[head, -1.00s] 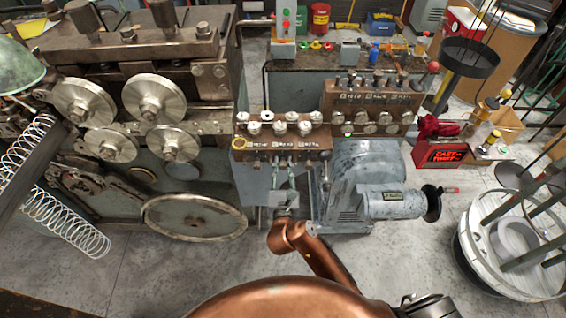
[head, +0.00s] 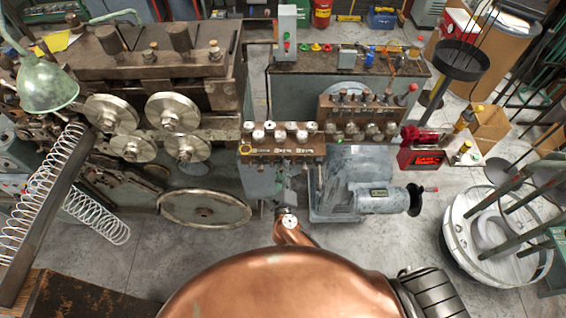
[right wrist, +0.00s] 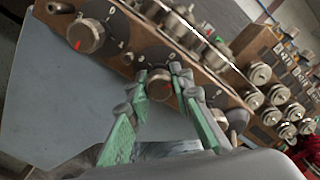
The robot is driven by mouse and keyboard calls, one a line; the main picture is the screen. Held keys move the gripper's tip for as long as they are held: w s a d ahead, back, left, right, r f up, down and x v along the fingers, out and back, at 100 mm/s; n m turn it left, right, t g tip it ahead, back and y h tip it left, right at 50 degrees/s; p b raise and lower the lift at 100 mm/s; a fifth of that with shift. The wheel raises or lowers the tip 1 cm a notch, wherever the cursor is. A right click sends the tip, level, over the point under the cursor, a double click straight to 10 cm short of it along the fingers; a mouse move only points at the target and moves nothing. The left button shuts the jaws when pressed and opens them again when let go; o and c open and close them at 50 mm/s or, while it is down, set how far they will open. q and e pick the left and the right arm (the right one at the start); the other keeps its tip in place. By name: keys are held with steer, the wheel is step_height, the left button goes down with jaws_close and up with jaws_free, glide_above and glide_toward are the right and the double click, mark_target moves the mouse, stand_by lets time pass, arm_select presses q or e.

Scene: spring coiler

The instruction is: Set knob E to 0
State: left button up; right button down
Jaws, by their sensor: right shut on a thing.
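The brown knob panel (head: 282,149) stands at the middle in the head view, with knobs along its front. Its labels are too small to read, so I cannot tell which knob is E. In the right wrist view my right gripper (right wrist: 160,84) has its green fingers on either side of a round metal knob (right wrist: 158,83) and is shut on it. A larger knob with a red mark (right wrist: 86,37) sits to its left. In the head view my right gripper (head: 281,172) is at the panel's lower front edge and partly hides that row. My left gripper is not in view.
A second knob panel (head: 358,113) stands behind to the right. A grey motor housing (head: 350,180) with a black handwheel (head: 415,199) is right of my gripper. A large coiling machine (head: 160,90) and loose springs (head: 97,217) are on the left.

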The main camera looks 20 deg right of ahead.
steer(key=n+p, duration=0.3)
steer(key=shift+r+p, duration=0.15)
steer(key=shift+p, duration=0.15)
steer(key=shift+n+p, duration=0.95)
steer(key=shift+n, duration=0.25)
steer(key=shift+f, duration=0.2)
steer(key=c, duration=2)
jaws_free()
steer(key=shift+o, duration=0.2)
steer(key=v, duration=1.2)
